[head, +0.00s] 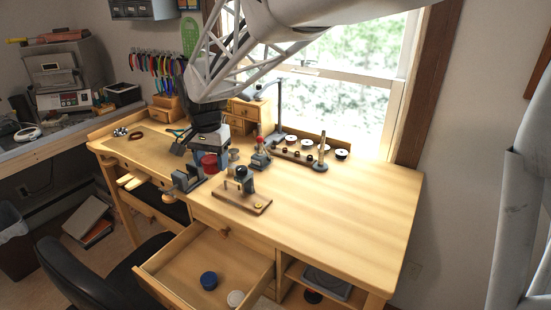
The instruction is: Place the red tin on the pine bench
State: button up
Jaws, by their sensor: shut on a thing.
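The red tin (209,164) shows at the left-middle of the head view, directly below my gripper (209,151). My gripper points down and is shut on the tin, with its fingers at the tin's top. The pine bench (345,205) is a light wooden bench with a broad top. The tin is over the bench's left half, near its front edge. I cannot tell whether the tin touches the bench top or hangs just above it.
A grey vise (187,179) stands close left of the tin. A wooden board with a small tool (246,199) lies to its right. A lamp and several spools stand near the window. The open drawer (180,266) holds a blue tin (208,281). The bench's right side is clear.

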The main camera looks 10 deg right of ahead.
jog(key=s+d+m, duration=0.2)
jog(key=d+m, duration=0.5)
jog(key=d, duration=1.6)
jog(key=s+d+m, duration=0.4)
jog(key=s+d, duration=0.1)
jog(key=d, duration=0.4)
jog(key=s+d+m, duration=0.3)
jog(key=s+d, duration=0.1)
jog(key=d, duration=0.5)
jog(key=f, duration=1.1)
jog(key=shift+s+f, duration=0.15)
jog(key=shift+s, duration=0.2)
jog(key=shift+w+d, duration=0.15)
jog(key=w+d, duration=0.2)
jog(key=w, duration=0.2)
jog(key=w+d+f, duration=0.1)
jog(key=w+d, duration=0.1)
jog(key=w, duration=0.3)
jog(key=w+d, duration=0.2)
jog(key=w, duration=0.2)
jog(key=shift+w+f, duration=0.15)
jog(key=shift+w, duration=0.15)
jog(key=shift+w, duration=0.1)
